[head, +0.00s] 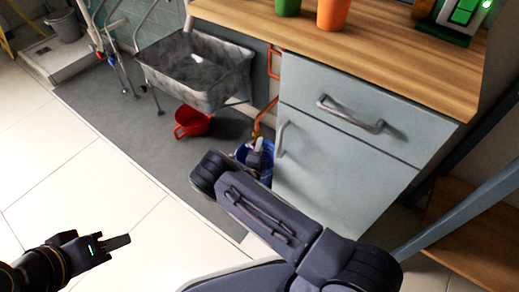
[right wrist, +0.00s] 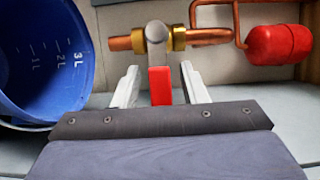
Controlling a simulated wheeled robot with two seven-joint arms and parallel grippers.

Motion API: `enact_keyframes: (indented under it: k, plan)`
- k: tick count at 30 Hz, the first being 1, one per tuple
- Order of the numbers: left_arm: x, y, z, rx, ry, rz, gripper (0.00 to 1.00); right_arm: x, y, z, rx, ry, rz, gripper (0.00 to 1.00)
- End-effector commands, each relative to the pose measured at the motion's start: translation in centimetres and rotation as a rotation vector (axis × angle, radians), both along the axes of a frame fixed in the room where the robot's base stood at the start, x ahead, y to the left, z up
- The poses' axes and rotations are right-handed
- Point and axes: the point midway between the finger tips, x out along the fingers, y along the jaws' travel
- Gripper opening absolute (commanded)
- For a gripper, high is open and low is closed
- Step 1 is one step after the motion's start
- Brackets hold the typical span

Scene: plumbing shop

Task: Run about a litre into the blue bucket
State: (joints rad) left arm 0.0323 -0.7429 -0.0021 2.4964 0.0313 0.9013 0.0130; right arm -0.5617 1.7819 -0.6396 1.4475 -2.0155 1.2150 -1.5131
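The blue bucket (right wrist: 45,60) is at the left of the right wrist view, with 1L, 2L and 3L marks inside; I cannot make out water in it. In the head view the bucket (head: 240,153) is mostly hidden behind my right arm, beside the cabinet. A tap with a red lever (right wrist: 160,86) sits on a copper pipe (right wrist: 205,36). My right gripper (right wrist: 159,70) is open, with one finger on each side of the lever and gaps to both. My left gripper (head: 118,243) is over the tiled floor, away from the bucket; its opening is unclear.
A red container (head: 191,122) stands on the grey floor below a grey sink (head: 195,70). A grey cabinet (head: 345,150) with a wooden worktop is close to my right arm. A red vessel (right wrist: 278,44) hangs right of the tap. The tiles at left are clear.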

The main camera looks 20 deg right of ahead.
Motion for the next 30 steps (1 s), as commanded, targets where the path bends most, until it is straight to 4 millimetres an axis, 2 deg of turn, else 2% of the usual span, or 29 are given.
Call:
enact_keyframes:
  k: [8,18,26,30]
  plan:
    - [0.00,0.00,-0.06,0.000,0.000,0.000,0.39,0.25,-0.15,0.08,0.000,-0.001,0.000,0.39]
    - [0.00,0.00,-0.06,0.000,0.000,0.000,0.39,0.21,-0.14,0.05,0.000,0.000,0.000,0.00]
    - [0.00,0.00,-0.05,0.000,0.000,0.000,0.39,0.10,-0.13,0.02,0.001,-0.002,0.000,0.00]
    - [0.00,0.00,0.03,0.000,0.000,0.000,0.39,-0.68,-0.09,-0.13,0.013,-0.018,0.001,0.00]
